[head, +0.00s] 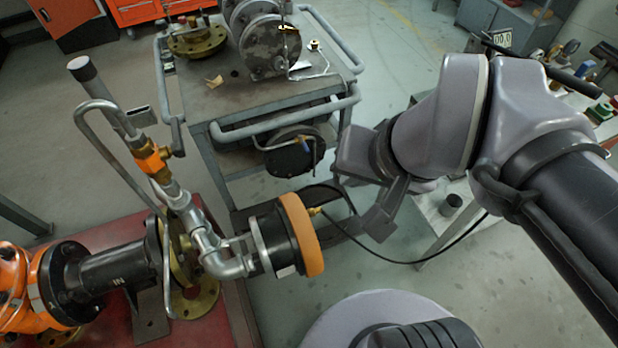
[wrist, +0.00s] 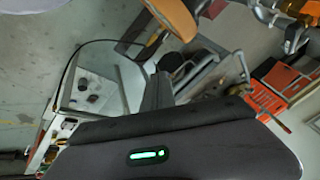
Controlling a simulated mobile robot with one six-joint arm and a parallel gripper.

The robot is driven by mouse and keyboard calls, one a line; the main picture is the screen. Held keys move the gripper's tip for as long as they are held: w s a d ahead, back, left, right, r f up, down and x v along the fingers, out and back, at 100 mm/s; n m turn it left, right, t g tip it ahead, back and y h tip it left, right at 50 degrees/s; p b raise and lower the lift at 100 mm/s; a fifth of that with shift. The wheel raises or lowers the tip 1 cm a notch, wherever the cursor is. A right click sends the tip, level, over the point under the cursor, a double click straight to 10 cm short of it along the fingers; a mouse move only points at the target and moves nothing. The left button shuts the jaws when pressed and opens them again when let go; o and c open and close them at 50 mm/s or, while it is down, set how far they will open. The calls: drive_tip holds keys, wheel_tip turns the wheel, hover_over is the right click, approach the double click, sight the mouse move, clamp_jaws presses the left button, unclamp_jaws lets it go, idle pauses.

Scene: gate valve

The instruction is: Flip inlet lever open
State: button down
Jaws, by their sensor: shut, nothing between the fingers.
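The inlet valve (head: 152,160) is a small orange and brass body on the grey pipe at left in the head view. A short grey piece (head: 177,136) beside it looks like its lever, but its exact setting is hard to tell. In the wrist view the brass valve (wrist: 297,7) and a grey lever-like piece (wrist: 297,40) show at the top right edge. My gripper (head: 376,222) is well to the right of the valve, beyond the round orange-rimmed part. It is shut and empty; its dark fingers (wrist: 158,92) also show in the wrist view.
The black round part with an orange rim (head: 300,235) stands between my gripper and the valve. A thin black cable (head: 410,262) loops below my gripper. A grey cart (head: 215,100) with flanges stands behind. A bent grey pipe (head: 85,120) rises left of the valve.

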drive_tip(key=w+a+n+g+p, duration=0.3)
drive_tip(key=w+a, duration=0.2)
drive_tip(key=w, duration=0.7)
drive_tip(key=w+a+f+n+g+h+p, duration=0.2)
drive_tip(key=w+a+f+n+g+p, duration=0.3)
drive_tip(key=w+f, duration=0.65)
drive_tip(key=a+f+n+h, duration=0.1)
drive_tip(key=a+f, duration=0.1)
drive_tip(key=f, duration=0.5)
drive_tip(key=a+f, duration=0.3)
drive_tip(key=f, duration=0.3)
drive_tip(key=s+d+f+b, duration=0.3)
drive_tip(key=s+f+b, duration=0.1)
drive_tip(key=f, duration=0.5)
drive_tip(key=shift+s+d+f+t, duration=0.15)
drive_tip(key=shift+s+d+t, duration=0.15)
drive_tip(key=shift+s+d, duration=0.1)
